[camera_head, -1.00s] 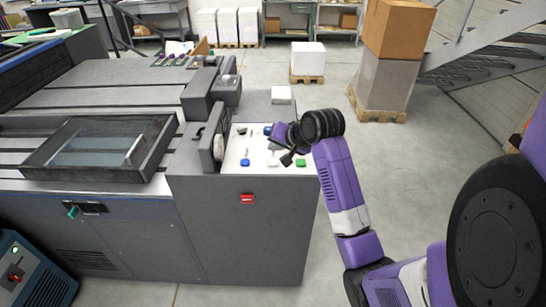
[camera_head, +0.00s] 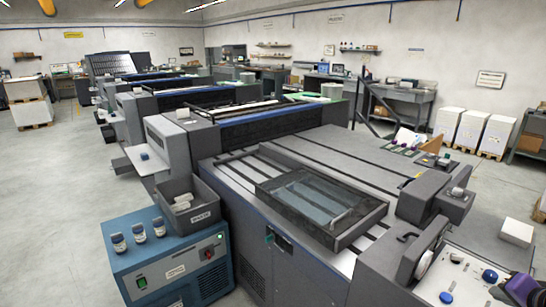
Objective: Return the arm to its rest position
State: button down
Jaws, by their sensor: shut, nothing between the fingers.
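A purple and dark part of my own arm (camera_head: 522,288) shows in the bottom right corner of the head view, cut off by the frame edge. It is over or beside the white control panel (camera_head: 468,287) of the near machine; I cannot tell if it touches. The fingers of my gripper are not visible. The rest of the arm is out of the frame.
The near printing machine (camera_head: 330,140) fills the middle, with a glass-topped tray (camera_head: 322,205) on it. Open floor (camera_head: 60,200) lies left. Wrapped stacks (camera_head: 470,128) stand at the right.

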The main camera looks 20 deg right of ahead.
notch_tip(320, 180, up, 7)
jog(key=w+n+t+h, duration=0.1)
jog(key=w+t+h, duration=0.15)
jog(key=h, duration=0.25)
jog(key=s+a+f+n+t, duration=0.1)
jog(key=s+a+n+t, duration=0.1)
jog(key=a, duration=0.7)
jog(key=s+a+f+n+t, duration=0.1)
jog(key=s+a+t, duration=0.1)
jog(key=a, duration=0.7)
jog(key=s+a+f+n+y, duration=0.2)
jog(key=s+a+n+y, duration=0.3)
jog(key=s+a, duration=0.5)
jog(key=s+a+f+n+y, duration=0.3)
jog(key=s+a+n+y, duration=0.2)
jog(key=s+a, duration=0.5)
jog(key=a+n, duration=0.1)
jog(key=a, duration=0.3)
jog(key=shift+s+a+f, duration=0.2)
jog(key=shift+s, duration=0.1)
